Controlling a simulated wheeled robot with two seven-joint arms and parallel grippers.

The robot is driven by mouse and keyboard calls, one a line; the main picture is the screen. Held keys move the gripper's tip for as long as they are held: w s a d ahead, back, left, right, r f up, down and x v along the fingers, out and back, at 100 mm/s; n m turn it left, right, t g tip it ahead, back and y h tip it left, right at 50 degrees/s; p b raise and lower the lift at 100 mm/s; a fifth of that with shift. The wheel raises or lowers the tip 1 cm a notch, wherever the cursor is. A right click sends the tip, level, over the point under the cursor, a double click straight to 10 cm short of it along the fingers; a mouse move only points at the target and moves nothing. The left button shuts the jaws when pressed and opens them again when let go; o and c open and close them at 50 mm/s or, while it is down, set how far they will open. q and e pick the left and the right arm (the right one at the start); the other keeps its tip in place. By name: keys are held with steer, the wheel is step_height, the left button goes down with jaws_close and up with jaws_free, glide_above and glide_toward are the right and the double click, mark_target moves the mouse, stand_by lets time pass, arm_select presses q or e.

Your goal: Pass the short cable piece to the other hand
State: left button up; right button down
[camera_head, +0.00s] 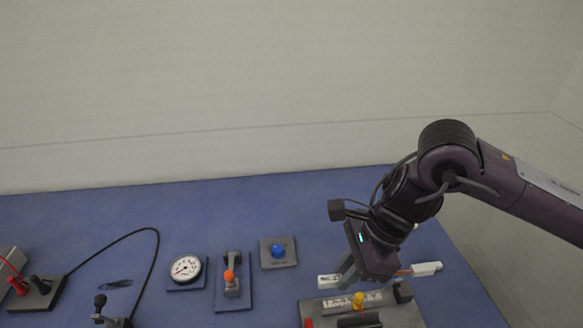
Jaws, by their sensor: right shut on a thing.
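My right gripper (349,277) comes in from the right and points down above the right part of the blue table. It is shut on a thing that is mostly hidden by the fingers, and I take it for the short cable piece. A long white piece with an orange section (425,269) shows on both sides of the fingers. I cannot tell whether this is the held piece or lies behind the gripper. My left gripper is not in view.
The table (200,225) holds a dial gauge (186,268), an orange-knobbed lever (230,277), a blue button (278,251) and a panel with a yellow knob (358,300). The table's back is clear.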

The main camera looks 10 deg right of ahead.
steer(key=s+d+f+n+g+h+b, duration=0.1)
steer(key=d+f+n+g+h+b, duration=0.1)
steer(key=n, duration=0.7)
steer(key=d+f+n+g+h+b, duration=0.2)
steer(key=d+f+n, duration=0.2)
steer(key=f+n, duration=0.3)
steer(key=shift+s+n+g, duration=0.3)
steer(key=shift+s+n, duration=0.05)
steer(key=shift+n, duration=0.65)
